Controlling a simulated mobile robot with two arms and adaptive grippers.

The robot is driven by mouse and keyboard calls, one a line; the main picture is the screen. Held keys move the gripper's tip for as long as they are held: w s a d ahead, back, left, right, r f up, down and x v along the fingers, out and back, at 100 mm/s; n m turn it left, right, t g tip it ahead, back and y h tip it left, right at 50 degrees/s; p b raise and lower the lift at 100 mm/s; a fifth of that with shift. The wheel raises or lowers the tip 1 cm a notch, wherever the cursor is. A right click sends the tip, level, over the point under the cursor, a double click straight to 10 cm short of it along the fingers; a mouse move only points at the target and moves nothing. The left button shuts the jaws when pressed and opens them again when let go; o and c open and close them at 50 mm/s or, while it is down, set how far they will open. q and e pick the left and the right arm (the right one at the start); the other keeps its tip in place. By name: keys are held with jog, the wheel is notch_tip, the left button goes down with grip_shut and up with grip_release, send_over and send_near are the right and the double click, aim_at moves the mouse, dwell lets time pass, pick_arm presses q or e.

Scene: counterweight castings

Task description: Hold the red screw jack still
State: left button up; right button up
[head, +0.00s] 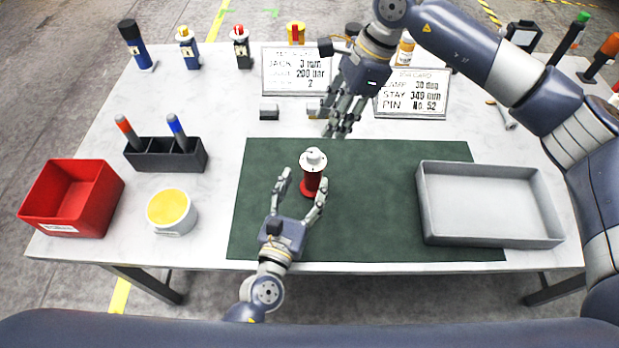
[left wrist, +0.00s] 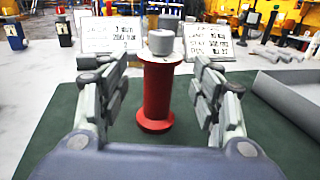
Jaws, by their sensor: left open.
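The red screw jack (head: 312,183), with a light grey cap on top, stands upright on the green mat (head: 390,200). It also shows in the left wrist view (left wrist: 158,95), between the two sides of my left gripper. My left gripper (head: 303,182) is open, its fingers on either side of the jack's body. In the left wrist view (left wrist: 158,100) gaps show between the fingers and the jack. My right gripper (head: 345,120) hangs behind the mat, near the cards, away from the jack; I cannot tell whether its fingers are open or shut.
A grey tray (head: 490,241) lies on the right of the mat. A red bin (head: 105,195), a yellow-topped tub (head: 172,228) and a black holder (head: 160,163) with two markers stand left. Two printed cards (head: 297,88) (head: 412,108) and small grey blocks (head: 269,112) are behind the mat.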

aim_at(310, 185)
pick_arm(q)
notch_tip(310, 185, down, 6)
jog(key=shift+a+f, duration=0.1)
jog(key=shift+f, duration=0.1)
jog(key=x, duration=0.7)
jog(key=shift+w, duration=0.25)
